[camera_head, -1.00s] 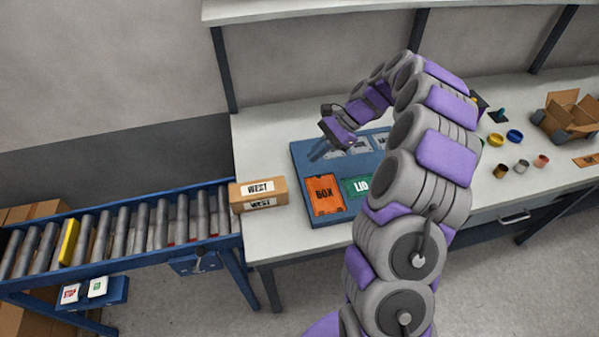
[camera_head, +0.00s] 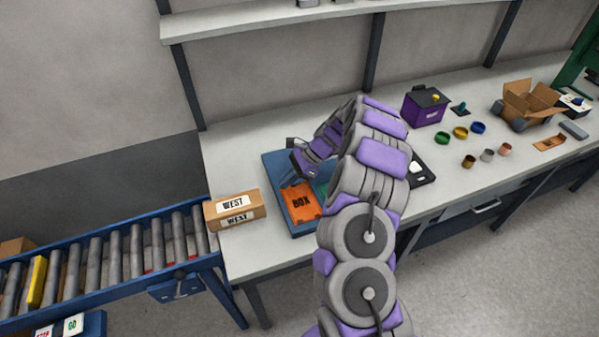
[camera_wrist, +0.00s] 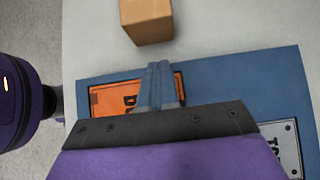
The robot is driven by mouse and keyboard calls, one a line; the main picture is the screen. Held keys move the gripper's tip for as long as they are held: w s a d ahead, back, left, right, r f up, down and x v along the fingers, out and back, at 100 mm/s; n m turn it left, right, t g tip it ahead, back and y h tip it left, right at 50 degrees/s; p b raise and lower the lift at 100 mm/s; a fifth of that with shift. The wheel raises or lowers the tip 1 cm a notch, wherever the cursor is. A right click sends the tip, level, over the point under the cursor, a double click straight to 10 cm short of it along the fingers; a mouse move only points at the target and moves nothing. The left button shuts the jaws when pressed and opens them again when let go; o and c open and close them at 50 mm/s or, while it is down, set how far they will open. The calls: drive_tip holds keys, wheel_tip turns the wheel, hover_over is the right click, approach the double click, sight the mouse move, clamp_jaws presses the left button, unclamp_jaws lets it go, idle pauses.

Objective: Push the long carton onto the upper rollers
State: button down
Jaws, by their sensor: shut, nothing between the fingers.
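The long carton (camera_head: 235,210) is a brown box with WEST labels. It lies at the left end of the table, beside the upper end of the rollers (camera_head: 155,246). Its end also shows at the top of the wrist view (camera_wrist: 147,22). My gripper (camera_head: 291,180) is over the blue board, right of the carton and apart from it. In the wrist view my gripper's fingers (camera_wrist: 161,75) are shut and empty, over the orange BOX plate (camera_wrist: 110,98) and pointing toward the carton. How far the fingertips are above the board is hard to tell.
The blue board (camera_head: 281,158) lies on the table (camera_head: 230,147) right of the carton. A yellow bar (camera_head: 37,281) lies across the conveyor. A purple box (camera_head: 424,108), several small rings and an open carton (camera_head: 528,100) stand farther right.

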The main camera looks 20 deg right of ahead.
sight(207, 208)
drive_tip(key=a, duration=0.3)
drive_tip(key=a+f+b, duration=0.1)
drive_tip(key=a, duration=0.1)
drive_tip(key=shift+a, duration=0.4)
drive_tip(key=shift+d, duration=0.55)
drive_tip(key=a+p, duration=0.6)
drive_tip(key=a, duration=1.9)
drive_tip(key=shift+p, duration=0.4)
drive_tip(key=d+p, duration=0.1)
drive_tip(key=d, duration=0.3)
drive_tip(key=shift+d, duration=0.2)
drive_tip(key=v, duration=0.3)
drive_tip(key=p+v, duration=0.1)
drive_tip(key=v, duration=0.5)
drive_tip(key=shift+d+f, duration=0.2)
drive_tip(key=shift+d, duration=0.1)
drive_tip(key=shift+d+r, duration=0.2)
drive_tip(key=shift+r, duration=0.15)
drive_tip(key=shift+a+r+p, duration=0.1)
drive_tip(key=shift+p, duration=0.2)
